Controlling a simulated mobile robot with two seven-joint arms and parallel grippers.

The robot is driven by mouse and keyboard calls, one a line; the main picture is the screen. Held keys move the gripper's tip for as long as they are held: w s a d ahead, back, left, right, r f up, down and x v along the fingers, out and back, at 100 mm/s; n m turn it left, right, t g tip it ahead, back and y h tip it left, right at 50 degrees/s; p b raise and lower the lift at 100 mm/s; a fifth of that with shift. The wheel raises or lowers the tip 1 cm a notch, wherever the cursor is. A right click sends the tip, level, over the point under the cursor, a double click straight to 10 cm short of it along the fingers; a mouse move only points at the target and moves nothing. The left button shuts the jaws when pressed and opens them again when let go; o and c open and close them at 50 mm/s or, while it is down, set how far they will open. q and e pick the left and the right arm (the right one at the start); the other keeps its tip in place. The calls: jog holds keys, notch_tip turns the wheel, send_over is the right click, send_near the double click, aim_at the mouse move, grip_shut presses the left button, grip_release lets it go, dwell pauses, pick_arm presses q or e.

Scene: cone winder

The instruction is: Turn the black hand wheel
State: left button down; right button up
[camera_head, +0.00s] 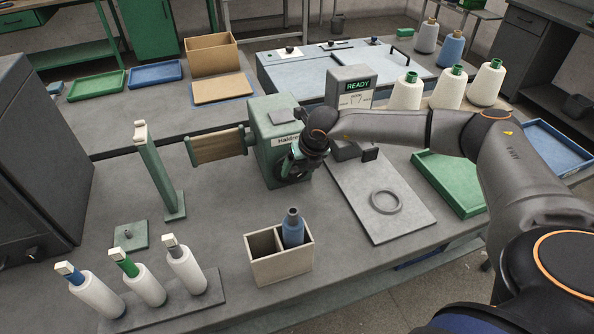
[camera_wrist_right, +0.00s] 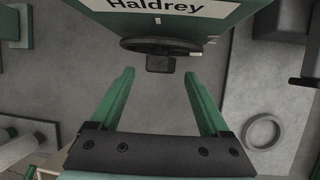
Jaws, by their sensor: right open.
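The green winder (camera_head: 268,138) marked "Haldrey" stands mid-table in the head view, and its front also shows at the top of the right wrist view (camera_wrist_right: 180,25). The black hand wheel (camera_wrist_right: 133,45) is on that front, seen nearly edge-on, with a dark block-like part (camera_wrist_right: 160,63) facing me. My right gripper (camera_wrist_right: 159,74) is open, its two green fingers pointing toward the wheel, one either side of the dark part. I see no contact. In the head view my right wrist and arm largely cover the wheel. My left gripper is not in view.
A divided box (camera_head: 280,262) holding a blue bobbin stands in front of the winder. A grey board with a ring (camera_head: 386,202) lies to the right. Several white bobbins stand on a rack (camera_head: 165,312) front left. A READY display (camera_head: 351,88) stands behind my arm.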

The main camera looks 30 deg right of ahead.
aim_at(294, 172)
jog(key=shift+x, duration=1.5)
jog(key=shift+r, duration=0.1)
grip_shut()
